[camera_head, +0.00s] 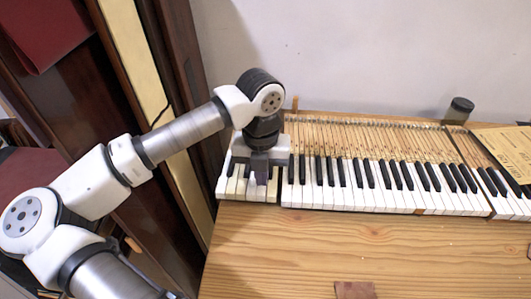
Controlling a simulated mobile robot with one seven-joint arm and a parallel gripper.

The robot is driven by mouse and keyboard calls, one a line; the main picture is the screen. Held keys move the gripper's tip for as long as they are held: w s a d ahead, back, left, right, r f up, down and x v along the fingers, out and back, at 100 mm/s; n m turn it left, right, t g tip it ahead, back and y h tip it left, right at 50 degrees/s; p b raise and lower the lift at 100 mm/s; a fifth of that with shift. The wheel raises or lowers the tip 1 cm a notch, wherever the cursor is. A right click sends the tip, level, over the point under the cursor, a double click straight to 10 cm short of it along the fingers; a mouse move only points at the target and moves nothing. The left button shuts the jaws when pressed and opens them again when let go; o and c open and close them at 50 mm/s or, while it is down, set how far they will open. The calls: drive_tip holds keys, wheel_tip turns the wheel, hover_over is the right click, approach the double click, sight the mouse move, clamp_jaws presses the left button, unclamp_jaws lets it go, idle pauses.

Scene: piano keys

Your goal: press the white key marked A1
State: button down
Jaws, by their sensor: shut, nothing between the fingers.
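A row of piano keys (345,198), white with black ones between, runs across a wooden bench. A short separate block of keys (229,190) lies at its left end. My gripper (261,181) is shut and empty, pointing down over this left block. Its fingertips are at or just above the white keys there; I cannot tell whether they touch. The gripper and wrist hide part of the block's keys. No A1 mark can be read at this size, so I cannot tell which key it is.
A dark small jar (459,110) stands behind the keys at the right. A yellowish printed sheet (505,152) lies over the right end. A reddish-brown piece (354,290) lies at the front of the wooden bench (270,250). Dark wooden panels stand at the left.

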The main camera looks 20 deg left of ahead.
drive_tip(key=shift+f, duration=0.15)
drive_tip(key=shift+f+b, duration=1.25)
drive_tip(key=shift+b, duration=0.45)
wheel_tip(320, 180, up, 9)
drive_tip(key=p, duration=0.3)
drive_tip(key=shift+r, duration=0.2)
